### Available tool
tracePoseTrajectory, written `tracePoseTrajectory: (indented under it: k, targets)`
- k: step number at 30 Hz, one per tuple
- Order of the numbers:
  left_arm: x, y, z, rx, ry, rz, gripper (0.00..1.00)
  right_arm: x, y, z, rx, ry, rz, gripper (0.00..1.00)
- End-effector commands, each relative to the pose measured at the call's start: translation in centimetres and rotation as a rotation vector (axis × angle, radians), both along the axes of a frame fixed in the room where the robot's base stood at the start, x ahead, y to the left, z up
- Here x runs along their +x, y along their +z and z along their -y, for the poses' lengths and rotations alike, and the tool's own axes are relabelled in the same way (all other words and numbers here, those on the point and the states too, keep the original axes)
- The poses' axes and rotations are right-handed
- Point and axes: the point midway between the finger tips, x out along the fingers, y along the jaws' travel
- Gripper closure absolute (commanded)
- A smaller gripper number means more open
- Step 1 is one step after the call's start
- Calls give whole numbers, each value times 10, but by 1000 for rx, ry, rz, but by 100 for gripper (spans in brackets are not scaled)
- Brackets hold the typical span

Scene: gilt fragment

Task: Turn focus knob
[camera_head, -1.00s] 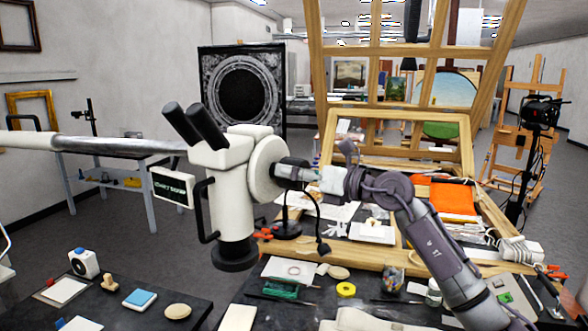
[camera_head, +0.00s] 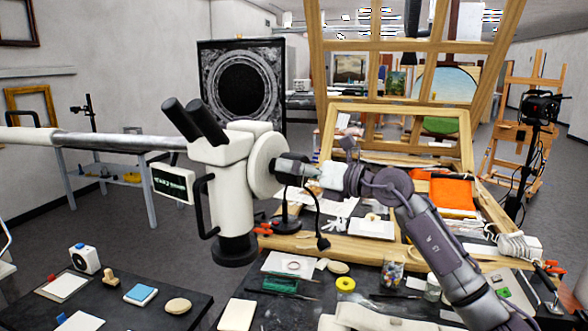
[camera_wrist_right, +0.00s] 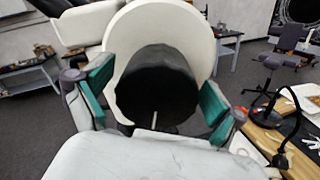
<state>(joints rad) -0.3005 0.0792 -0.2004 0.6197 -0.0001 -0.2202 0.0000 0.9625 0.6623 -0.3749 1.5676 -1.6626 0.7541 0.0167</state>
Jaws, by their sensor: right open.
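The white microscope (camera_head: 228,190) hangs at the end of a long boom, with two black eyepieces at its top left. The black focus knob (camera_wrist_right: 157,88) sits in front of a round white disc (camera_wrist_right: 190,28), which also shows in the head view (camera_head: 264,165). My right gripper (camera_wrist_right: 155,90) is open, with one green-padded finger on each side of the knob. I cannot tell whether the pads touch it. My left gripper is not in view.
A wooden frame (camera_head: 398,115) stands behind my right arm. The dark table (camera_head: 210,299) below holds a yellow tape roll (camera_head: 346,284), a blue-topped box (camera_head: 140,294) and other small items. A black lamp (camera_head: 288,222) stands below my right gripper.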

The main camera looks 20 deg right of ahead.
Motion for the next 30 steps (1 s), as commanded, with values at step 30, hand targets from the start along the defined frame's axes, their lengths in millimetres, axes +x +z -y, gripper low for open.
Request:
tracePoseTrajectory:
  k: [30]
  targets:
    - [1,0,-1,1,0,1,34,-89,-1,80,0,0,-1,5]
